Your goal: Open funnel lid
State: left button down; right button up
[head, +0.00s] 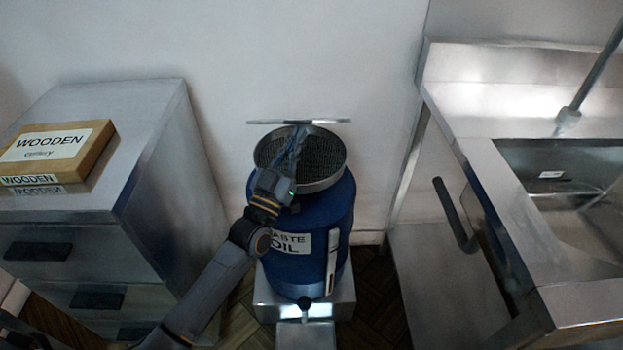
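A blue waste oil drum (318,208) stands on a low metal base between the cabinet and the sink unit. A round metal funnel (337,172) with a dark mesh sits on its top. The funnel lid (298,121) stands up behind the funnel and shows nearly edge-on as a thin grey strip. My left gripper (298,138) reaches over the funnel from the lower left, its fingers close to the lid's lower edge. I cannot tell whether the fingers touch the lid or how far apart they are. My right gripper is not in view.
A metal cabinet (160,150) with a wooden cutlery box (92,150) on top stands at the left. A steel sink unit (470,150) stands at the right. The wall is close behind the drum. A little dark floor shows beside the base.

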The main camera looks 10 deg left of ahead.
pick_arm(q)
jog(key=shift+w+r, duration=0.15)
jog(key=shift+r, duration=0.2)
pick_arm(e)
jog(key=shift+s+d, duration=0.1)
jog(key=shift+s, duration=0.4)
pick_arm(q)
jog(key=w+r+p, duration=0.2)
jog(key=r, duration=0.1)
jog(key=w+a+r+p, duration=0.1)
jog(key=shift+w+r, duration=0.1)
jog(key=shift+r, duration=0.25)
jog(key=shift+w, duration=0.1)
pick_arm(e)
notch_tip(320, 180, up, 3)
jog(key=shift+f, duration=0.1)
pick_arm(q)
jog(key=shift+r, duration=0.1)
jog(key=shift+w+a+r+p, duration=0.1)
jog(key=shift+w+a+r, duration=0.1)
jog(key=shift+w+r, duration=0.45)
jog(key=shift+w+a+r+p, duration=0.1)
jog(key=shift+w+a+r, duration=0.1)
jog(key=shift+w+r, duration=0.4)
jog(key=shift+w+a+r+p, duration=0.1)
jog(key=shift+w+a+r, duration=0.1)
jog(key=shift+w+r, duration=0.45)
jog(key=shift+w+f, duration=0.15)
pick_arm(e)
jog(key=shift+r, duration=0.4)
